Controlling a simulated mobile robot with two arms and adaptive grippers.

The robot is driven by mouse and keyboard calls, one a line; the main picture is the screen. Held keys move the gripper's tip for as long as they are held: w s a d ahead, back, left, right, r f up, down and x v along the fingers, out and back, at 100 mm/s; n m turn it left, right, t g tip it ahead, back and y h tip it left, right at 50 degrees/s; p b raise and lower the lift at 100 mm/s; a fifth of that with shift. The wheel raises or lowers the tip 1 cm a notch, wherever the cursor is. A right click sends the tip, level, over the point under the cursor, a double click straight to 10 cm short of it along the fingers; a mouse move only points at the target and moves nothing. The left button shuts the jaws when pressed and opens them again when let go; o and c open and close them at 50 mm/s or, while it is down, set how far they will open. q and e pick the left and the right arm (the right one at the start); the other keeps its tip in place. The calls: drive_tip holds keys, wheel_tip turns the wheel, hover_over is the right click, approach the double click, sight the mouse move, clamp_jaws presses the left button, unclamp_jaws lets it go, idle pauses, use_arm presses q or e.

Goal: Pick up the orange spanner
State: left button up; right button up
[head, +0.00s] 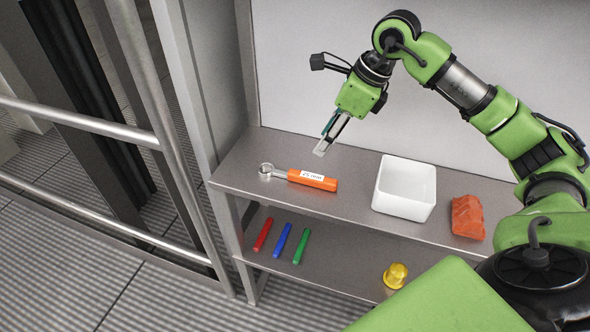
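The orange spanner (313,180) lies flat on the upper shelf of the grey shelf unit. It has an orange handle with a white label and a silver ring head pointing left. My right gripper (322,150) hangs in the air above and behind the handle, pointing down, apart from the spanner. Its fingers are seen nearly edge-on, so I cannot tell whether they are open or shut. Nothing shows in its grasp. My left gripper is out of view.
A white open box (405,205) and an orange-red block (467,217) stand right of the spanner on the upper shelf (250,155). Red (263,234), blue (282,240) and green (301,246) sticks and a yellow knob (395,275) lie below. A metal railing (80,122) stands left.

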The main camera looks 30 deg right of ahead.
hover_over(305, 174)
drive_tip(key=s+d, duration=0.2)
wheel_tip(305, 174, down, 6)
drive_tip(key=shift+w+a+r+p, duration=0.1)
drive_tip(key=shift+w+a+p, duration=0.05)
drive_tip(key=shift+p, duration=0.3)
drive_tip(key=p+x, duration=0.1)
drive_tip(key=x, duration=0.1)
drive_tip(key=shift+a+f, duration=0.15)
drive_tip(key=shift+f, duration=0.25)
drive_tip(key=p+x, duration=0.1)
drive_tip(key=x, duration=0.1)
drive_tip(key=shift+f, duration=0.3)
drive_tip(key=shift+w+a+f, duration=0.1)
drive_tip(key=shift+f, duration=0.35)
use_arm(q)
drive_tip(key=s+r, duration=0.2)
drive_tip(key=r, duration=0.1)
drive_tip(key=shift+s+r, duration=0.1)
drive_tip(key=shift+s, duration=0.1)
use_arm(e)
clamp_jaws()
